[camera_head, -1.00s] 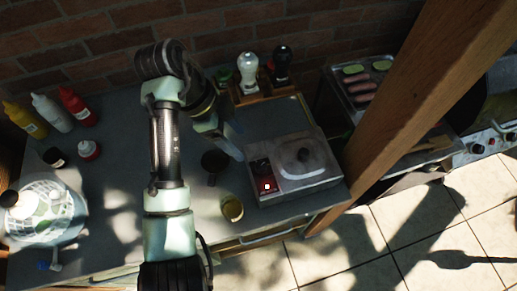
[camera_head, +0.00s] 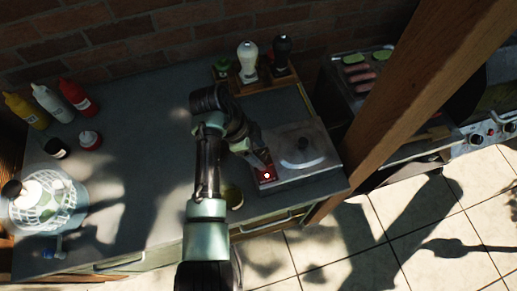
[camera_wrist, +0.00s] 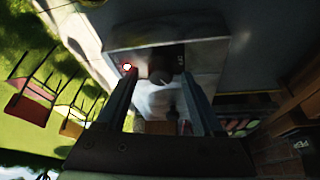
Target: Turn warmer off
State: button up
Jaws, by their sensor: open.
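The warmer (camera_head: 318,170) is a grey metal box with a lidded top, at the right end of the counter. Its dark control panel with a lit red light (camera_head: 267,175) is on its left part. In the wrist view my gripper (camera_wrist: 161,78) is open, with the knob between and just beyond the fingertips. I cannot tell whether they touch it.
White (camera_head: 247,62) and black shakers (camera_head: 282,57) stand in a wooden rack behind the warmer. A yellowish jar (camera_head: 232,196) is beside my arm. A wooden post (camera_head: 400,110) rises right of the warmer. Sauce bottles (camera_head: 75,95) stand far left; mid-counter is clear.

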grip_shut()
jog(key=shift+n+p, duration=0.3)
jog(key=n+t+p, duration=0.1)
jog(key=n, duration=0.1)
jog(key=n+t+p, duration=0.1)
jog(key=n, duration=0.1)
jog(key=shift+s+d+r+n+p, duration=0.1)
jog(key=shift+s+r+n+p, duration=0.05)
jog(key=shift+n+p, duration=0.2)
jog(key=n+t+y+p, duration=0.1)
jog(key=n, duration=0.2)
jog(key=shift+n+p, duration=0.25)
jog(key=shift+p, duration=0.15)
jog(key=shift+n+t+y+p, duration=0.4)
jog(key=shift+n+y+p, duration=0.2)
jog(key=shift+n, duration=0.9)
